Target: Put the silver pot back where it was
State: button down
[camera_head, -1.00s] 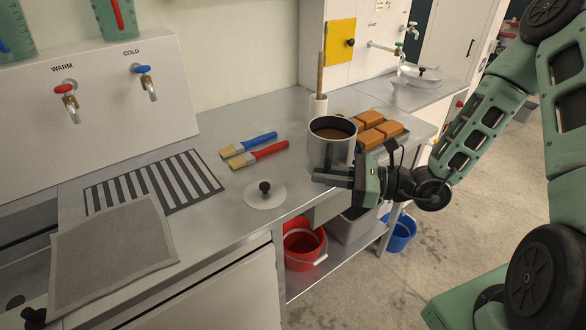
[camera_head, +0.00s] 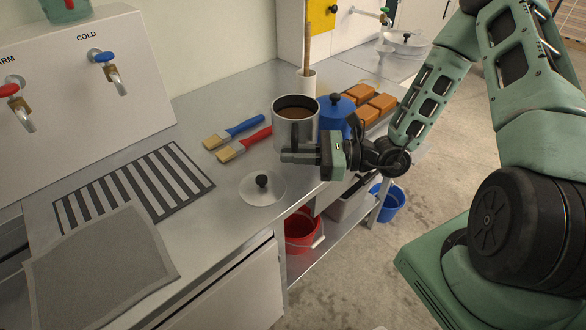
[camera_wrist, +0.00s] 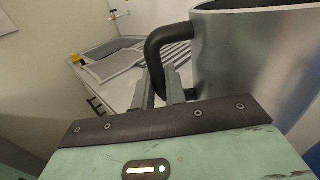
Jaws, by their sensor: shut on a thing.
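The silver pot (camera_head: 296,131) is open on top and holds brown liquid. My gripper (camera_head: 300,155) is shut on its black handle and holds it upright above the right part of the counter. In the wrist view the pot (camera_wrist: 250,60) fills the upper right, and its black handle (camera_wrist: 154,62) passes between the fingers of my gripper (camera_wrist: 160,92). A silver lid (camera_head: 262,188) with a black knob lies on the counter, left of and nearer than the pot.
A blue lidded pot (camera_head: 335,113) stands just right of the silver pot. Brown blocks (camera_head: 368,98) sit on a tray behind it. Two brushes (camera_head: 238,145) lie to the left. A striped grille (camera_head: 140,185) and a grey cloth (camera_head: 100,265) are further left. Red bucket (camera_head: 301,230) below.

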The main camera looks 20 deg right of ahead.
jog(key=shift+f, duration=2.9)
jog(key=shift+f, duration=0.15)
jog(key=c, duration=1.4)
grip_release()
jog(key=shift+c, duration=0.2)
